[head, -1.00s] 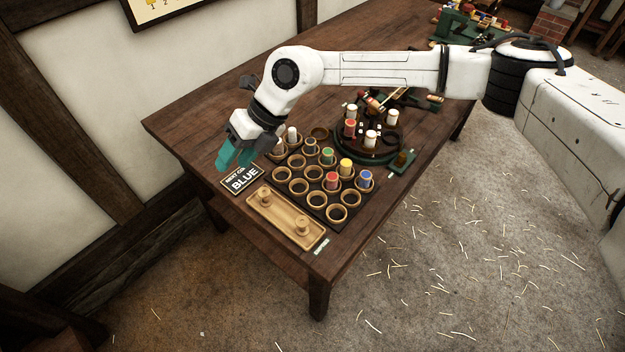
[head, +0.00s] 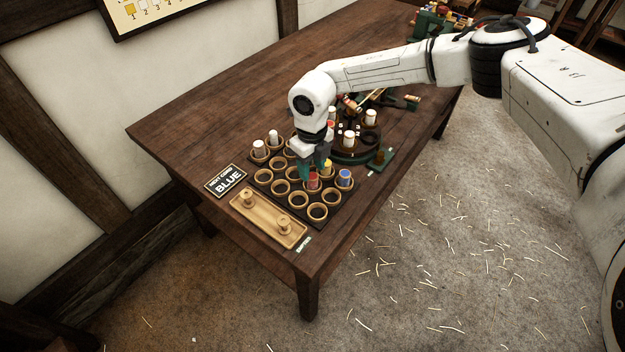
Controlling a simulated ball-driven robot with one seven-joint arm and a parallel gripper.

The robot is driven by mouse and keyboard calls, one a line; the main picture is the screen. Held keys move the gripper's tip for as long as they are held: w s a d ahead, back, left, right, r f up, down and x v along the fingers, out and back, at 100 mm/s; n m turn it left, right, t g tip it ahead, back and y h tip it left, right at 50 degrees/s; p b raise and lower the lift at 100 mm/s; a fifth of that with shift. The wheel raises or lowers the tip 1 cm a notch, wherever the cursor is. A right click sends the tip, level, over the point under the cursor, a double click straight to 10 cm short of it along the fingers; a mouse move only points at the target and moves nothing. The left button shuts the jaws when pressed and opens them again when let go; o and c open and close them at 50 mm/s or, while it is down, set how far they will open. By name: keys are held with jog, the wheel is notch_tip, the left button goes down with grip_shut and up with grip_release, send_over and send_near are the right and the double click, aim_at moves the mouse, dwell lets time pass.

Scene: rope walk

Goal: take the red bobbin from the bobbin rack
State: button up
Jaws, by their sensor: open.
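The red bobbin (head: 313,182) stands in a ring cup of the bobbin rack (head: 292,210), a dark board with rows of round wooden cups. My gripper (head: 312,174) points down with teal fingers at the red bobbin. The fingers are open and look to be just above or around its top; I cannot tell if they touch it. A yellow bobbin (head: 328,167) stands close behind my right finger, and a blue bobbin (head: 344,176) stands to the right. Two white bobbins (head: 266,143) stand at the rack's back left. My gripper hides some cups behind it.
A wooden tray (head: 262,222) with two pegs lies in front of the rack. A sign (head: 225,181) reading "NEXT COMES BLUE" lies at left. A round dark stand (head: 372,150) with white bobbins stands behind right. The table's left part (head: 190,125) is clear.

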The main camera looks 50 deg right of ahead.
aim_at(312, 175)
notch_tip(312, 175, down, 4)
jog(key=shift+w+d+f+p, duration=0.1)
jog(key=shift+p, duration=0.2)
jog(key=c, duration=0.8)
